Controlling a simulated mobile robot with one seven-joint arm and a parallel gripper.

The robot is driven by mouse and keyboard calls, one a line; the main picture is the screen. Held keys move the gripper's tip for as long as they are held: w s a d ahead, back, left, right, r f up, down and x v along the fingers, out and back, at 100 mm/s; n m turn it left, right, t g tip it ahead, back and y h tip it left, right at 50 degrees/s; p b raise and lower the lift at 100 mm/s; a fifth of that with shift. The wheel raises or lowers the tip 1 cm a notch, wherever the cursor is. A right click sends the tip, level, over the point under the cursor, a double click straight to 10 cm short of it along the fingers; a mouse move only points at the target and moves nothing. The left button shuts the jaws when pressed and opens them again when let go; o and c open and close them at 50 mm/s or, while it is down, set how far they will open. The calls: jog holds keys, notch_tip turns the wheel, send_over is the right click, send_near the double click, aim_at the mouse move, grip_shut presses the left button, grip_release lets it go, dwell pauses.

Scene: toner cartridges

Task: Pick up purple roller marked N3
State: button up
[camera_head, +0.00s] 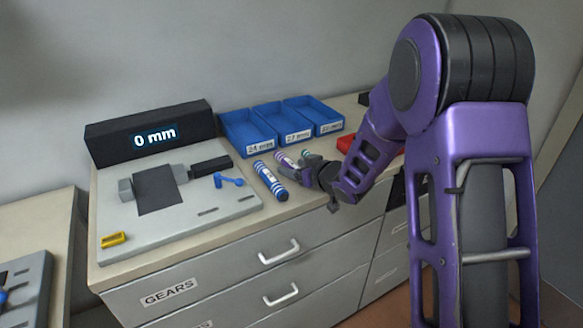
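A purple roller with pale bands (286,161) lies on the counter between a blue roller and a teal-banded roller. Its near end is partly hidden behind my gripper, and I cannot read any N3 mark on it. My dark gripper (301,172) is at the near part of the purple roller, reaching in from the right. The fingers are small and dark here, so I cannot tell if they are open or shut, or if they touch the roller.
A blue-and-white roller (271,181) lies just left, and a teal-banded roller (305,154) just right. Blue labelled bins (283,132) stand behind. A measuring plate (218,207) with a "0 mm" display (149,134) is at left. A red object (392,146) is at right, partly hidden.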

grip_shut()
